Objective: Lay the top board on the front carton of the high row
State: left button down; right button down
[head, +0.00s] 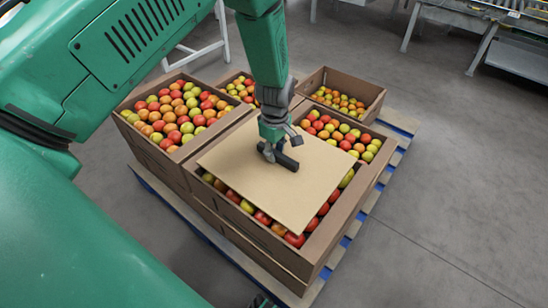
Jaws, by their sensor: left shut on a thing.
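The top board (282,196), a flat tan square sheet, is over the front carton (287,258), a brown box full of red, orange and yellow-green tomatoes. Tomatoes show past the board's left, near and right edges. I cannot tell whether the board rests on the carton or hangs just above it. My left gripper (279,157) points down at the board's far part and is shut on it. The gripper hides what it grips.
Tomatoes (345,135) show open beyond the board. Another full carton (168,150) stands at the left, and lower-looking cartons (366,108) stand behind. All are on a pallet with blue edges (345,242). Grey floor is clear at the right; metal equipment (515,62) stands at the back right.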

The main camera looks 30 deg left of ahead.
pick_arm(q)
notch_tip(320, 180, down, 2)
jog(key=shift+f, duration=0.15)
jog(key=shift+d, duration=0.15)
jog(key=c, duration=1.4)
grip_release()
